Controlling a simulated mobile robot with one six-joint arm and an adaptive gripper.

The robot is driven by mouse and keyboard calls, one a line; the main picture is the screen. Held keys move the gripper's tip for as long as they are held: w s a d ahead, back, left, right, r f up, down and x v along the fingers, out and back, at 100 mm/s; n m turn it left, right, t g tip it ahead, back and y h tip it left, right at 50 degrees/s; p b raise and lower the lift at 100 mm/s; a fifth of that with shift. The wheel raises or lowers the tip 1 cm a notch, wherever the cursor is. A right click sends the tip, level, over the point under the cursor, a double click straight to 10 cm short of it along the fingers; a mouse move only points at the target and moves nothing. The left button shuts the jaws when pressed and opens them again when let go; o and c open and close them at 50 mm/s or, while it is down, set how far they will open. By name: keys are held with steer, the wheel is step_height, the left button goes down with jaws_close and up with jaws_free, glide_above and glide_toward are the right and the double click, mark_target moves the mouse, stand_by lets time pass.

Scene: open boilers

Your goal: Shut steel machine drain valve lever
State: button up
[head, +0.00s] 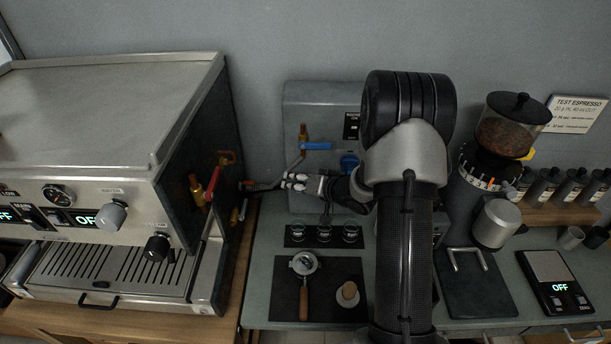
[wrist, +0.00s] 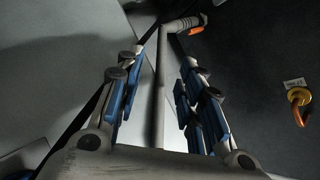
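The steel machine (head: 110,110) stands at the left in the head view. I cannot tell which lever is the drain one. My gripper (head: 285,183) points left toward this side, apart from both levers. In the wrist view my gripper (wrist: 155,90) is open, its blue-padded fingers spread. A yellow-orange fitting (wrist: 298,96) sits at right beside a small label.
A grey boiler panel (head: 297,105) behind my gripper carries a blue lever (head: 315,146). Small glasses (head: 323,233) and a portafilter (head: 304,275) lie on dark mats below. A grinder (head: 500,145) and a scale (head: 553,283) stand at right.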

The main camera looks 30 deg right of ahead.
steer(key=s+a+r+n+g+h+b, duration=0.2)
steer(key=s+r+h, duration=0.4)
steer(key=s+r, duration=0.4)
steer(key=shift+a+r+g+b, duration=0.25)
steer(key=shift+r+g+b, duration=0.45)
steer(key=shift+r+b, duration=0.95)
steer(key=shift+r+p, duration=0.25)
steer(key=shift+p, duration=0.05)
steer(key=shift+c, duration=0.4)
